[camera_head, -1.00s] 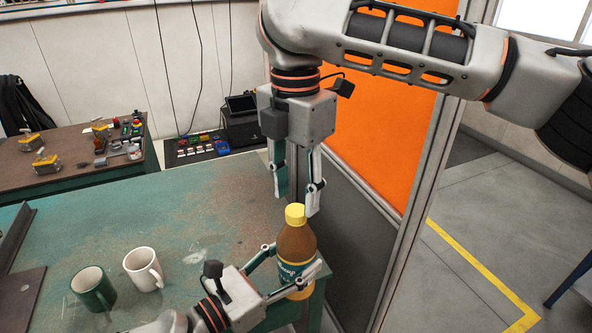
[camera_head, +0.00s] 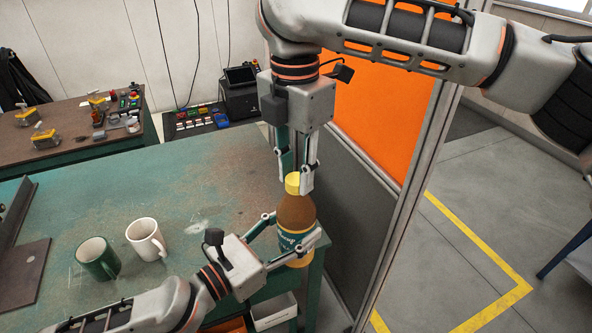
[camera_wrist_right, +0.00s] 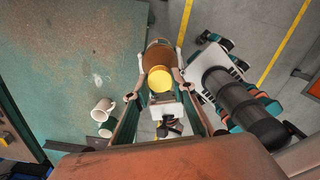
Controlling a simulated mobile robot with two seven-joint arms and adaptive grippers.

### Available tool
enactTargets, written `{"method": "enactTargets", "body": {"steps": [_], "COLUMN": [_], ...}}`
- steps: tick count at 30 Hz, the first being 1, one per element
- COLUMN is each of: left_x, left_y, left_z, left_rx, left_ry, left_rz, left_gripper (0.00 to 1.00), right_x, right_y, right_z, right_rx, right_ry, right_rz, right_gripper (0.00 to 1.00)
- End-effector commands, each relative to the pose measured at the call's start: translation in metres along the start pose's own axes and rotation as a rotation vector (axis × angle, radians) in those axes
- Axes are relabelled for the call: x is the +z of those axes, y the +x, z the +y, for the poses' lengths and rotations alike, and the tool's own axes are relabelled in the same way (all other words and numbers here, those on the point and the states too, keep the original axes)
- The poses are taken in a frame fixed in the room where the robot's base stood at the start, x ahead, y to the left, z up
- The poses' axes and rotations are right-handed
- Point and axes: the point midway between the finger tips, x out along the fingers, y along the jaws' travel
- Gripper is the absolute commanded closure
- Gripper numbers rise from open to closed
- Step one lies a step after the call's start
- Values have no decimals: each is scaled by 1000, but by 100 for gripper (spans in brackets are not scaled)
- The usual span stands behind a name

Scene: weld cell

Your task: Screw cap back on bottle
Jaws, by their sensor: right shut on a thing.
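The bottle (camera_head: 296,216) is amber with a teal label and stands upright at the table's near right corner. Its yellow cap (camera_head: 292,183) sits on top; how far it is threaded cannot be told. My right gripper (camera_head: 296,184) points down from above and is shut on the cap. In the right wrist view the cap (camera_wrist_right: 160,79) shows between the fingers, with the bottle (camera_wrist_right: 159,56) below it. My left gripper (camera_head: 294,232) reaches in low from the left, its fingers on both sides of the bottle's body, shut on it. The bottle hides part of the far finger.
A white mug (camera_head: 146,240) and a green mug (camera_head: 97,259) stand on the green table (camera_head: 190,195), left of the bottle. A dark metal angle piece (camera_head: 22,270) lies at the left. An orange panel (camera_head: 375,115) stands behind my right arm. The table's middle is clear.

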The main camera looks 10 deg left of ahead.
Motion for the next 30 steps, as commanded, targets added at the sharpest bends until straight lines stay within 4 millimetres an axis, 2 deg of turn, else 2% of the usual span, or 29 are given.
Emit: {"method": "enactTargets", "body": {"steps": [3, 4, 6, 15, 19, 23, 30], "left_x": [1, 1, 1, 1, 1, 1, 2], "left_y": [0, 0, 0, 0, 0, 0, 0], "left_z": [0, 0, 0, 0, 0, 0, 0], "left_rx": [-1, -1, -1, -1, -1, -1, -1], "left_ry": [1, 2, 1, 1, 1, 1, 1], "left_rz": [-3, -3, -3, -3, -3, -3, -3], "left_gripper": [100, 100, 100, 100, 100, 100, 100], "right_x": [0, 0, 0, 0, 0, 1, 0], "right_y": [0, 0, 0, 0, -7, -27, -76], "right_z": [0, 0, 0, 0, 0, 1, 1], "right_rx": [0, 0, 0, 0, 1, 3, 3], "right_ry": [-1, -1, -1, -1, -1, 0, 1], "right_rz": [0, 0, 0, 0, -1, -3, -3], "right_gripper": [100, 68, 56, 56, 56, 56, 56]}}
